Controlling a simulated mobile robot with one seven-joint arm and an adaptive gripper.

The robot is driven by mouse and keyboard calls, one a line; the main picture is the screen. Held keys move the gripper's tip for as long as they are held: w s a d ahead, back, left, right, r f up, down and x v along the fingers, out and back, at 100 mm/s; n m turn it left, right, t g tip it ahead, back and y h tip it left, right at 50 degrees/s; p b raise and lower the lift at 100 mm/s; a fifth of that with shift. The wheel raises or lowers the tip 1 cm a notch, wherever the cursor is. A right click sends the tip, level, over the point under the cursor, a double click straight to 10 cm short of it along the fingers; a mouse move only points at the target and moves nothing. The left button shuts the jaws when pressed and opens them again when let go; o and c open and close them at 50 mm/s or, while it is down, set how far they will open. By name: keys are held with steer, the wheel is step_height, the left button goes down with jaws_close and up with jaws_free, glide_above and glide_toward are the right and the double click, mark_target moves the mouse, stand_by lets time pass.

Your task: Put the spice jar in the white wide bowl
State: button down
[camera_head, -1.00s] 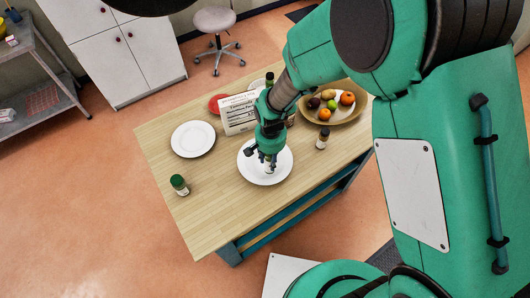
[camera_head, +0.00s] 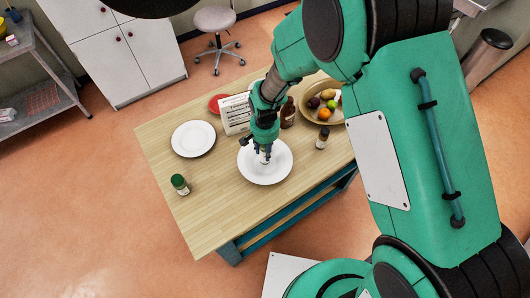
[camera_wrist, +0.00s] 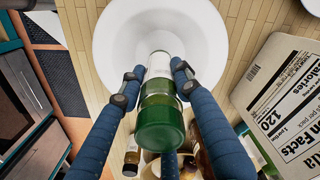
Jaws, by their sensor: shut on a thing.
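The white wide bowl (camera_head: 266,176) stands on the wooden table near its middle; in the wrist view its rim (camera_wrist: 108,50) shows at the top. My gripper (camera_head: 264,154) points down over the bowl. In the wrist view my gripper (camera_wrist: 158,78) is shut on a jar with a green end and a white label (camera_wrist: 162,112). The green end faces the camera and the white end faces the bowl. I cannot tell whether the jar touches the bowl. A second green-lidded jar (camera_head: 180,184) stands at the table's left front.
A white plate (camera_head: 193,138) lies left of the bowl. A printed box (camera_head: 235,114), a brown bottle (camera_head: 288,113) and a tan fruit bowl (camera_head: 312,116) stand behind. A small jar (camera_head: 321,138) stands right of the bowl. The table's left front is mostly clear.

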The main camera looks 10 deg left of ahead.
steer(key=shift+f, duration=1)
steer(key=shift+f, duration=0.2)
steer(key=c, duration=1.3)
jaws_free()
steer(key=shift+o, duration=0.2)
steer(key=shift+r, duration=0.15)
step_height(320, 180, up, 12)
steer(key=shift+r+b, duration=0.1)
steer(key=shift+b, duration=0.2)
